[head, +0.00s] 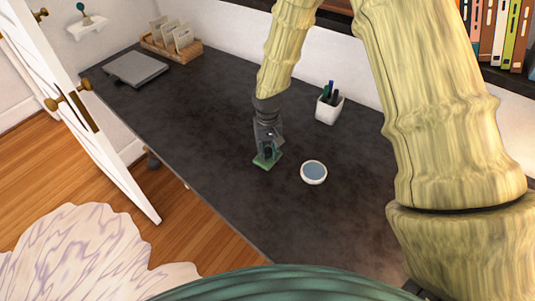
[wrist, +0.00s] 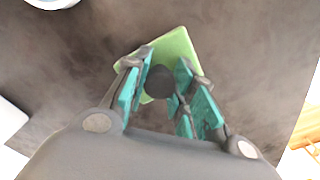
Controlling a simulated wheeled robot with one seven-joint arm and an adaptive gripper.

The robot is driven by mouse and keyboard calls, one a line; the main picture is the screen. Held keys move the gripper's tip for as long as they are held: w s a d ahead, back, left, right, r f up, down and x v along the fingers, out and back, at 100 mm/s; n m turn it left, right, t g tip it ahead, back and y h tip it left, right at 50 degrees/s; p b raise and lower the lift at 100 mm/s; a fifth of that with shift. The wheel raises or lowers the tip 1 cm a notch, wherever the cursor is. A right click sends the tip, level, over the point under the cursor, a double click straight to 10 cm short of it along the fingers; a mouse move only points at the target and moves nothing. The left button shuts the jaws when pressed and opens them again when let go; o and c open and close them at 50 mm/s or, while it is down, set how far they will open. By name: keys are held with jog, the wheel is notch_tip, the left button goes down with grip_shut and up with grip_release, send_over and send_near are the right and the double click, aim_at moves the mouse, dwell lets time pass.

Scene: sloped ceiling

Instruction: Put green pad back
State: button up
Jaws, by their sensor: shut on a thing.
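The green pad (head: 264,163) is a small flat square at the middle of the dark desk. My gripper (head: 268,150) is directly over it, pointing down. In the wrist view the green pad (wrist: 182,46) shows beyond the fingers, with a dark round knob (wrist: 160,82) over it. My gripper (wrist: 165,88) has its teal fingers shut on this knob, one on each side. The knob appears to belong to the pad. Part of the pad is hidden behind the fingers. I cannot tell whether the pad touches the desk or is slightly above it.
A round white dish with a blue-grey inside (head: 313,173) stands close to the pad's right. A white pen cup (head: 329,108) is farther back. A grey closed laptop-like slab (head: 135,69) and a wooden card holder (head: 171,43) are at the far left. The desk (head: 205,110) between is clear.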

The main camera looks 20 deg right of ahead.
aim_at(268, 150)
jog(key=shift+f+p, duration=0.35)
jog(key=shift+f, duration=0.8)
jog(key=shift+f, duration=0.1)
jog(key=o, duration=0.9)
jog(key=shift+r+b, duration=1.7)
jog(key=shift+r, duration=4.4)
